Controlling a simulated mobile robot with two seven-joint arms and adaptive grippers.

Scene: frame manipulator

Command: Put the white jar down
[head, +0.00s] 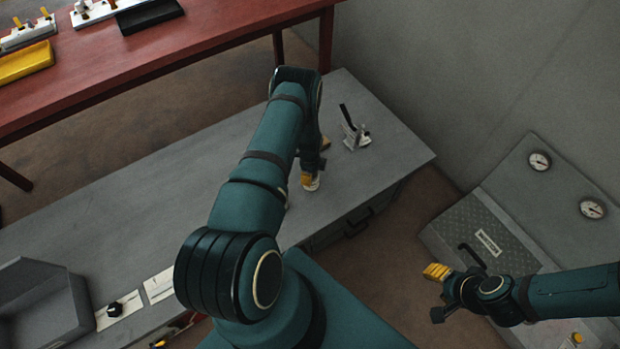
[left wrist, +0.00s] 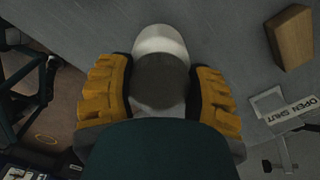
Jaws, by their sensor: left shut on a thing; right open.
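The white jar shows in the left wrist view (left wrist: 158,40), with a dark grey round top facing the camera. My left gripper (left wrist: 160,92) has its yellow-padded fingers on both sides of the jar and is shut on it. In the head view the left gripper (head: 311,180) is low over the grey bench, near its front edge, with a small pale part of the jar (head: 313,187) showing at the fingertips. I cannot tell whether the jar's base touches the bench. My right gripper (head: 437,294) is open and empty, out beyond the bench on the right.
A grey bench (head: 405,150) has free room right of the left gripper. A toggle clamp (head: 353,132) and a wooden block (left wrist: 291,37) stand nearby; an OPEN/SHUT label (left wrist: 292,115) lies by the clamp. A grey bin (head: 45,300) is at lower left, a red table (head: 180,38) behind.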

